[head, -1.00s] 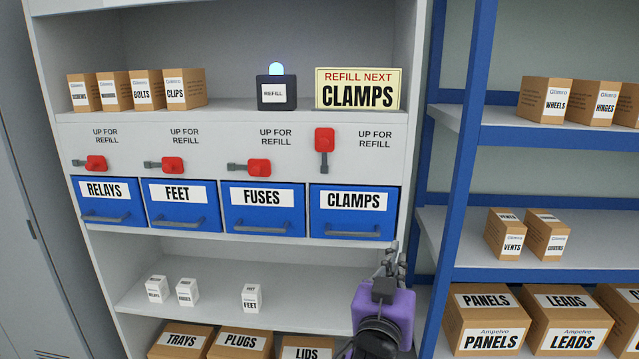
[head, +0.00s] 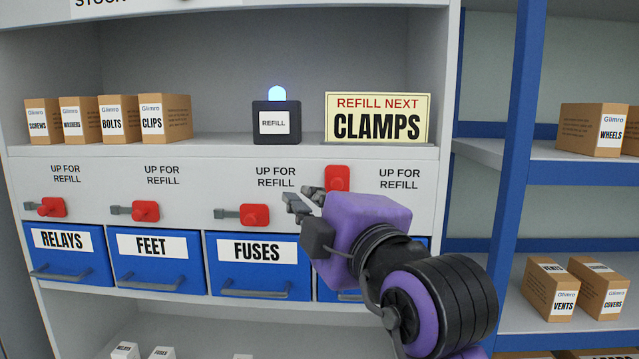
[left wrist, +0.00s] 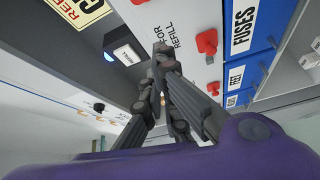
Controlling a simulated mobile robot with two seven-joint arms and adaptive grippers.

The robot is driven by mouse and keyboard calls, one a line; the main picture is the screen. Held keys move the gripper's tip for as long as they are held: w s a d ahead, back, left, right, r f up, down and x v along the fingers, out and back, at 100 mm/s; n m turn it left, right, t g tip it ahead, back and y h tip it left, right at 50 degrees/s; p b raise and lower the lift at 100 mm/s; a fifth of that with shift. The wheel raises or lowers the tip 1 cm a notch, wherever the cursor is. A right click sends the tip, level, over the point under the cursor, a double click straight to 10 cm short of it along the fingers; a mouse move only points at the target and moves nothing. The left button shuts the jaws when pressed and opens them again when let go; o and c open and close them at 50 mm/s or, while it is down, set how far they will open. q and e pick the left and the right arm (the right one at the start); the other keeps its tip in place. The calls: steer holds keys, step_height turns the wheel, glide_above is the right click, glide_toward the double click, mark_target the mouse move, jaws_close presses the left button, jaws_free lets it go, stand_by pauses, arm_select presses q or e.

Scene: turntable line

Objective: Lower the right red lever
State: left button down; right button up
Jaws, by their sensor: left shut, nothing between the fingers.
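The rightmost red lever (head: 337,178), above the CLAMPS drawer, points up; its lower part is hidden behind my purple left gripper (head: 302,199). The gripper is shut and empty, with its fingertips in front of the panel, just left of and slightly below the red knob. I cannot tell whether it touches the lever. In the left wrist view the shut fingers (left wrist: 162,52) lie in front of the white panel; a bit of red at the top edge may be this lever. My right gripper is not in view.
The FUSES lever (head: 255,214), FEET lever (head: 145,211) and RELAYS lever (head: 52,207) lie sideways. The FUSES drawer (head: 258,277) is closed below. A REFILL box (head: 276,131) with a lit blue lamp and a CLAMPS sign (head: 378,135) stand on the shelf above.

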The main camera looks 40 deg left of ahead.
arm_select(q)
steer(key=r+p+x, duration=0.1)
steer(key=p+x, duration=0.2)
steer(key=x, duration=0.7)
steer(key=shift+n, duration=0.4)
steer(key=d, duration=0.1)
steer(key=w+d+f, duration=0.1)
steer(key=w+d, duration=0.1)
steer(key=shift+w+d+f, duration=0.15)
steer(key=shift+d+f, duration=0.1)
steer(key=shift+d, duration=0.15)
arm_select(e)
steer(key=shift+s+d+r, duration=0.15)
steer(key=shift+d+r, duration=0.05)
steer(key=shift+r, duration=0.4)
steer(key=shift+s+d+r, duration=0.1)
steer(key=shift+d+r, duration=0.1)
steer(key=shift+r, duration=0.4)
arm_select(q)
steer(key=shift+a, duration=0.1)
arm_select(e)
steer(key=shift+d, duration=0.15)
